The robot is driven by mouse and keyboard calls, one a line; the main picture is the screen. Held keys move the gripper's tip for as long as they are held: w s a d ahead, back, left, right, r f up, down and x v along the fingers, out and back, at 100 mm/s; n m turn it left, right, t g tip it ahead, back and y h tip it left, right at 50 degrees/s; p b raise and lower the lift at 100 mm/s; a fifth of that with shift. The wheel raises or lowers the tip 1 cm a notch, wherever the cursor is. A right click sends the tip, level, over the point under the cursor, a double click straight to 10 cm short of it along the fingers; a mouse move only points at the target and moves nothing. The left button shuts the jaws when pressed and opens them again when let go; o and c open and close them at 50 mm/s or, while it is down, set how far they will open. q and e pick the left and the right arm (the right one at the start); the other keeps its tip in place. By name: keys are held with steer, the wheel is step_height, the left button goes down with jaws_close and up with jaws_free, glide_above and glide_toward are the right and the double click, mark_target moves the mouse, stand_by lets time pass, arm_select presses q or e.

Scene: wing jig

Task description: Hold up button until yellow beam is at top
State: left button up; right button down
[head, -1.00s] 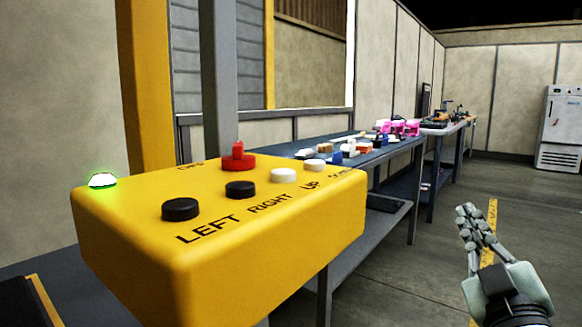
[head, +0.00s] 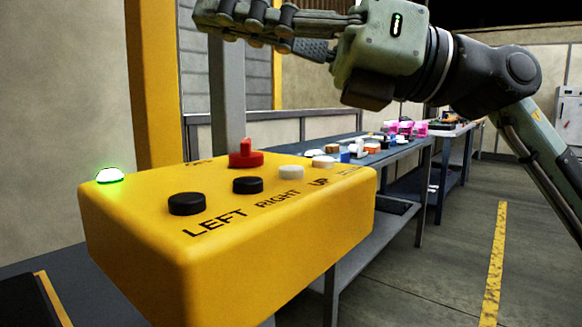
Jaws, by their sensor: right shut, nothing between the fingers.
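The yellow control box (head: 255,255) stands in front of me with labelled push buttons on its sloped top. The white up button (head: 291,172) sits behind the "UP" label. My right gripper (head: 208,18) is at the top of the view, above the box and clear of all buttons. Its fingers are shut and empty, pointing left. A tall yellow post (head: 155,80) rises behind the box; I cannot tell whether it is the yellow beam of the task. My left gripper is not in view.
Two black buttons, left (head: 187,204) and right (head: 248,185), a second white button (head: 323,162) and a red button (head: 246,156) share the box top. A green light (head: 110,175) glows at its left corner. Workbenches with small objects stand behind; the right floor is open.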

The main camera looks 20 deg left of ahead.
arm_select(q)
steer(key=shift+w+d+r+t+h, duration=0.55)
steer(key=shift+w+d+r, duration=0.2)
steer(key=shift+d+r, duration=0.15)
arm_select(e)
steer(key=w+d+n+t+h, duration=0.1)
steer(key=w+d+t+h, duration=0.3)
steer(key=t+h, duration=0.8)
steer(key=shift+w+f, duration=0.45)
steer(key=shift+w, duration=0.4)
